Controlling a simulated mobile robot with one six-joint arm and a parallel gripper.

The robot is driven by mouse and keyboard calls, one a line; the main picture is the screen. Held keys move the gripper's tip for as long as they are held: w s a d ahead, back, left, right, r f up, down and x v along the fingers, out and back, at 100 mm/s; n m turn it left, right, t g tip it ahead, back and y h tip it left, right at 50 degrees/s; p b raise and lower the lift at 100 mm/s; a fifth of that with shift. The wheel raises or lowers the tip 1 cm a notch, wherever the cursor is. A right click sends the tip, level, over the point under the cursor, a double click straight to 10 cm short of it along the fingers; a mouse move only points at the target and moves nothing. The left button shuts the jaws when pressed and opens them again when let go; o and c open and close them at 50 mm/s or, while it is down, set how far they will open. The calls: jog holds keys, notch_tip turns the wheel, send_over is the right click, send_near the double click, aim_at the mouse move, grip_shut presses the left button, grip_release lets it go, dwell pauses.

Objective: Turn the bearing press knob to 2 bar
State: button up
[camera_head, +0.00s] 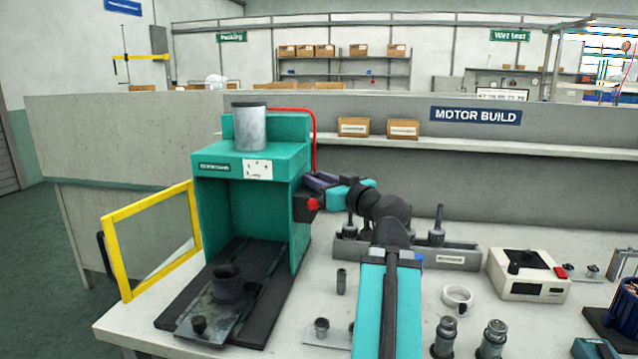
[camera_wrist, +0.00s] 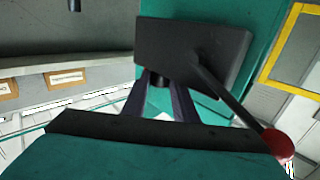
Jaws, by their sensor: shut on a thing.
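The bearing press is a teal frame (camera_head: 205,215) at the left of the bench, with a grey cylinder (camera_head: 249,130) on top. A dark box is on its right side; the box (camera_wrist: 205,50) fills the upper middle of the wrist view. A short dark knob (camera_wrist: 158,80) sticks out of the box. My gripper (camera_head: 318,182) reaches the press's right side, and its purple fingers (camera_wrist: 165,98) are shut on the knob, one each side. The knob is mostly hidden in the head view. No scale or pressure reading is legible.
A lever with a red ball (camera_wrist: 278,144) runs from the box close beside my fingers; the ball also shows in the head view (camera_head: 313,204). A yellow guard frame (camera_head: 108,250) stands open at left. A grey rack (camera_head: 455,257) stands behind my arm.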

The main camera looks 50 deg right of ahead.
dwell(0.3)
jog(key=o, duration=1.1)
jog(key=shift+c, duration=0.2)
jog(key=shift+a, duration=0.1)
jog(key=shift+y+p, duration=0.3)
jog(key=shift+w+d+n+g+y+p, duration=0.1)
jog(key=shift+d+n+y+p, duration=0.3)
jog(key=shift+n+y, duration=0.85)
jog(key=shift+s+d+n+g+y+p, duration=0.1)
jog(key=shift+d+n+y+p, duration=0.35)
jog(key=shift+y, duration=1.15)
jog(key=shift+w+d+n+g+y+p, duration=0.1)
jog(key=shift+n+y+p, duration=0.35)
jog(key=shift+n+y, duration=0.95)
jog(key=shift+w+d+n+g+y, duration=0.15)
jog(key=shift+n+g+y, duration=0.35)
jog(key=shift+y, duration=0.55)
